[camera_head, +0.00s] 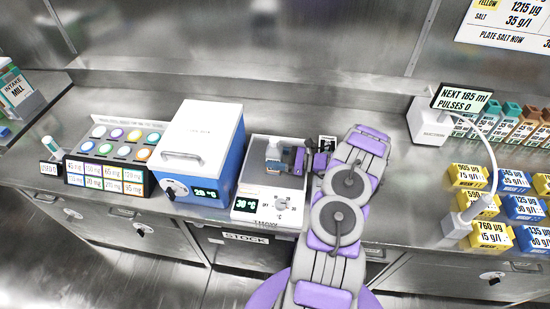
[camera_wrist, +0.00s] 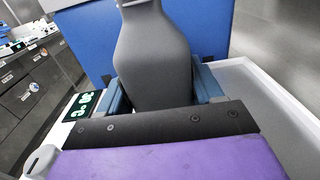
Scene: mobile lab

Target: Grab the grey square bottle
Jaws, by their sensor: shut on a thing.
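The grey bottle (camera_wrist: 154,62) stands upright in the wrist view, with a narrow neck and wide, flat-sided body. My gripper (camera_wrist: 160,88) is shut on it, a blue finger on each side of its body. The bottle's lower part is hidden behind the dark gripper plate. In the head view the bottle (camera_head: 272,151) looks small and pale, over the top of the white hot plate device (camera_head: 252,207). My gripper (camera_head: 280,160) reaches it from the right. I cannot tell whether the bottle touches the plate.
A blue box with white lid (camera_head: 202,140) stands close left of the device. Farther left is a rack of coloured caps (camera_head: 120,148). A dispenser (camera_head: 428,125) and yellow and blue blocks (camera_head: 468,176) stand right. The steel counter (camera_head: 300,118) is clear behind.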

